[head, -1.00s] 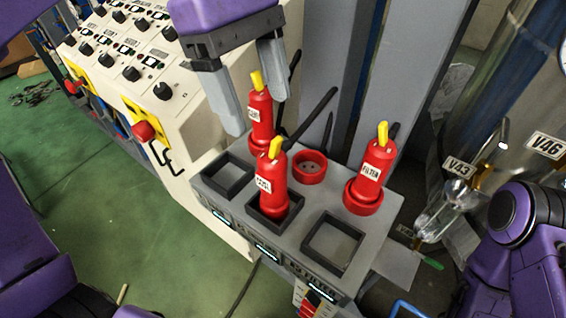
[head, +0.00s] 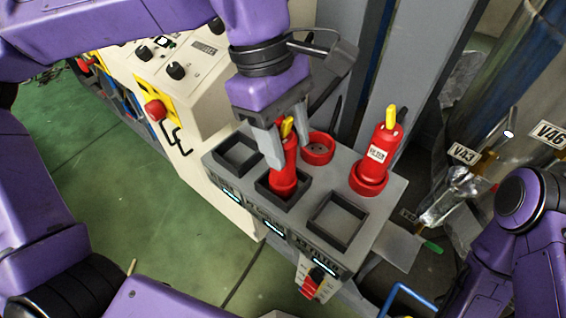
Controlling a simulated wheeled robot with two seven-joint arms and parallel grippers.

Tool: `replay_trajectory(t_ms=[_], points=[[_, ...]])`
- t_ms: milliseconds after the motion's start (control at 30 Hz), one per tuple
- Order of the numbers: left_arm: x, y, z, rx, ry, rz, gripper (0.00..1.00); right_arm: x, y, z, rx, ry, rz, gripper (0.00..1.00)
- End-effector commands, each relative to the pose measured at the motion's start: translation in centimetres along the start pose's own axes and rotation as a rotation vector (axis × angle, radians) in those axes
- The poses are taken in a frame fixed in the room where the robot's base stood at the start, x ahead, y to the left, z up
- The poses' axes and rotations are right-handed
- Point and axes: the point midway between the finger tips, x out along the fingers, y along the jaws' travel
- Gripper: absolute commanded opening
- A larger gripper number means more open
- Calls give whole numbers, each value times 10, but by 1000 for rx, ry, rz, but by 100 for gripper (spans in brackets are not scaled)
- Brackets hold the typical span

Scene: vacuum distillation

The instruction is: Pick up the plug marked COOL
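A red plug with a yellow top (head: 285,172) stands upright in the front middle square socket of the grey socket box. Its label is hidden now; earlier it looked like COOL, though small and blurred. My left gripper (head: 284,138) comes down over this plug from above, open, with one finger on each side of its upper part. I cannot tell whether the fingers touch it. A red plug marked FILTER (head: 379,155) stands in a round red socket at the right. A third red plug, seen earlier at the back left, is hidden behind my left gripper. My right gripper is out of view.
The grey socket box (head: 296,213) has empty square frames at left (head: 238,156) and right (head: 337,221), and an empty round red socket (head: 318,149) behind. A control panel (head: 193,85) stands left. Metal pipework with a V43 tag (head: 463,153) is at right.

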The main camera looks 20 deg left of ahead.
Motion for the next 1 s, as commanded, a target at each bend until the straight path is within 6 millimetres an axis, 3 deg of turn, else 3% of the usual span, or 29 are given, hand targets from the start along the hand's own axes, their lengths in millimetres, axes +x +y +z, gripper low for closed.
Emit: replay_trajectory(t_ms=[67, 367, 600, 833, 1000], points=[[0, 0, 0, 1, 1, 1, 0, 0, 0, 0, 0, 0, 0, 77], [-2, 1, 0, 1, 1, 2, 0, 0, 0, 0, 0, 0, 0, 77], [-34, -2, 9, 1, 1, 6, 0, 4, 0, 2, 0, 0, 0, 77], [-91, -48, 9, 1, 0, 10, 0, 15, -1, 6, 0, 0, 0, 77], [-115, -95, -1, 2, -1, 8, 0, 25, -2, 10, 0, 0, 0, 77]])
